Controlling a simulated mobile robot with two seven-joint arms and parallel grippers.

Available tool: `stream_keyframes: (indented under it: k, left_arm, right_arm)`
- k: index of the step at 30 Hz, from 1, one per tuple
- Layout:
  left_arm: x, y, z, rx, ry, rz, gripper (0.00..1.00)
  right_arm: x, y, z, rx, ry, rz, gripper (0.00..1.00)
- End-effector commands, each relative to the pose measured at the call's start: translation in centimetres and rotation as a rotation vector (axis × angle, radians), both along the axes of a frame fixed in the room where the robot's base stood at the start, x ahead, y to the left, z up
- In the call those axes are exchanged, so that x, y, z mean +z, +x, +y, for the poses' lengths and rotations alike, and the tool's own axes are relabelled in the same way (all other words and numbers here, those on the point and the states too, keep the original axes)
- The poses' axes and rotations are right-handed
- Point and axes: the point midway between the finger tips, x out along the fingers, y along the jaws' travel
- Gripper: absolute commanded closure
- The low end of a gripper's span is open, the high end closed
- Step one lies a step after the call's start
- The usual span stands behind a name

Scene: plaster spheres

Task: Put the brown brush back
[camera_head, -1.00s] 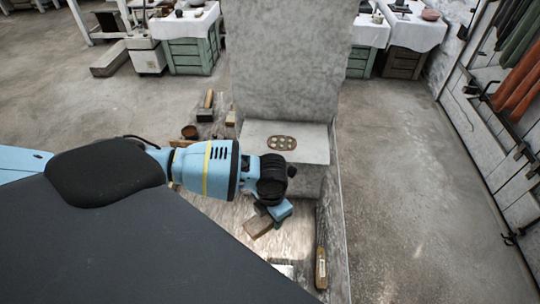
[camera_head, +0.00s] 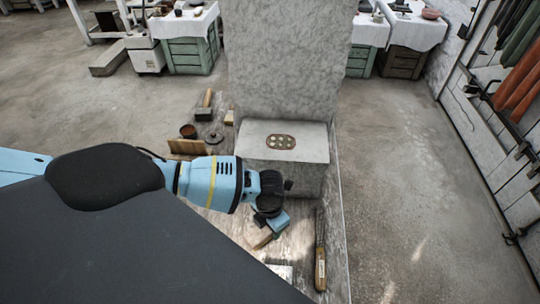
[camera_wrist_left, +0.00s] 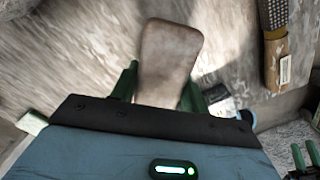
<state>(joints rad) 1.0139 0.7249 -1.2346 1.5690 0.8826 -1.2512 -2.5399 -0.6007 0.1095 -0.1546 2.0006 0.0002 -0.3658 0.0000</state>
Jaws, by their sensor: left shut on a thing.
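My left gripper (camera_head: 268,228) is low over the front of the pale work surface, in front of the grey stone block. It is shut on a brown, flat, round-cornered piece that looks like the brown brush (camera_head: 257,239). In the left wrist view the brush (camera_wrist_left: 168,60) sticks out between the green fingers of the left gripper (camera_wrist_left: 158,92). Its bristles do not show. Two green fingertips at the lower right edge of the left wrist view look like my right gripper (camera_wrist_left: 305,156), partly cut off. It is not seen in the head view.
A wooden-handled tool (camera_head: 320,262) lies to the right near the surface's edge. Behind my arm are a brown pot (camera_head: 188,131), a wooden block (camera_head: 187,147) and another brush (camera_head: 205,110). A perforated oval plate (camera_head: 281,142) is on the stone block (camera_head: 300,130).

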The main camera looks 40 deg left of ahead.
Motion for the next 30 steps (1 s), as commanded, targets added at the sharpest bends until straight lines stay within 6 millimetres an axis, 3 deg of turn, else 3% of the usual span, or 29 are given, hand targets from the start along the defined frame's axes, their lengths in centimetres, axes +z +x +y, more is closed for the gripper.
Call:
stream_keyframes:
  k: [6, 13, 14, 18, 30]
  left_arm:
    - [-3.0, -0.2, -0.1, 0.0, -0.001, 0.005, 0.8]
    - [-3.3, -0.1, 0.0, -0.001, -0.001, 0.001, 0.8]
    - [-3.3, -0.1, 0.0, -0.001, 0.0, 0.002, 0.52]
    - [-3.3, -0.1, 0.0, -0.001, 0.0, 0.002, 0.34]
    - [-2.6, 0.0, 0.0, -0.001, -0.001, 0.0, 0.33]
  right_arm:
    - [-0.5, -0.4, 0.0, 0.0, 0.0, 0.01, 0.64]
    - [-0.5, -0.3, 0.0, 0.0, 0.0, 0.009, 0.64]
    - [-0.5, -0.3, 0.0, 0.0, 0.0, 0.008, 0.64]
    - [-0.4, -0.2, 0.0, 0.0, 0.0, 0.006, 0.64]
    - [-0.2, 0.4, 0.0, 0.0, 0.001, -0.006, 0.64]
